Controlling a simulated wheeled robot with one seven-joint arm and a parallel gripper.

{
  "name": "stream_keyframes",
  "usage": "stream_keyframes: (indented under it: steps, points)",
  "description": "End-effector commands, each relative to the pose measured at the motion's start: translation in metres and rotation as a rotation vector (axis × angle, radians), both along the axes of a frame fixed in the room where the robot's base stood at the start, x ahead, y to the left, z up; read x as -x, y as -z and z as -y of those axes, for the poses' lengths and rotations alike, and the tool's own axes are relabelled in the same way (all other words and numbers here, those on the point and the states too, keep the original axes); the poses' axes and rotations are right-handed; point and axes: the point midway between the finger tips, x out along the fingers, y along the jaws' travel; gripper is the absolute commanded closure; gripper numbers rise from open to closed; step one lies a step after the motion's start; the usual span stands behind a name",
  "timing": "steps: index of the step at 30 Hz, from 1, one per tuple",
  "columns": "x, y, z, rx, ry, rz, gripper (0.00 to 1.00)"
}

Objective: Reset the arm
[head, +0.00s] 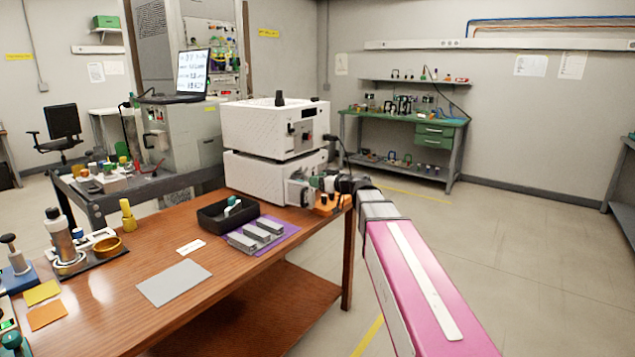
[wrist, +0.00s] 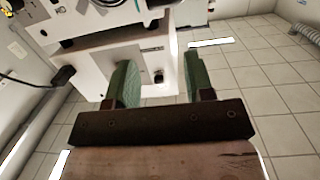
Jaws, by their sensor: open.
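My pink arm (head: 425,285) reaches forward from the lower right in the head view, past the right end of the wooden table (head: 150,325). My gripper (head: 314,183) is at its far end, in front of the white two-part machine (head: 262,178), low near the table's back right corner. In the wrist view my gripper (wrist: 161,80) shows two green finger pads spread apart, with nothing between them. The white machine (wrist: 128,62) fills the space behind and left of the fingers. I cannot tell how close the fingers are to it.
A black tray (head: 208,222) and a purple mat (head: 290,228) with grey bars are near the gripper. An orange block (head: 328,208) sits at the table's corner. A green workbench (head: 400,124) stands at the back. Open floor (head: 520,220) lies to the right.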

Motion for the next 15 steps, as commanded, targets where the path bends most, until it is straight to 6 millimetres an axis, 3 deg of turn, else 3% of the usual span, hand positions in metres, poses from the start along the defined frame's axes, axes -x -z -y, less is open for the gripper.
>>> stream_keyframes:
  steps: [5, 8, 11, 15]
  points:
    - [0.001, 0.004, 0.000, 0.003, -0.001, -0.012, 0.52]
    - [0.010, 0.022, 0.001, 0.024, -0.008, -0.067, 0.52]
    - [0.026, 0.058, 0.004, 0.066, -0.011, -0.178, 0.52]
    - [0.061, 0.125, 0.016, 0.150, 0.007, -0.409, 0.52]
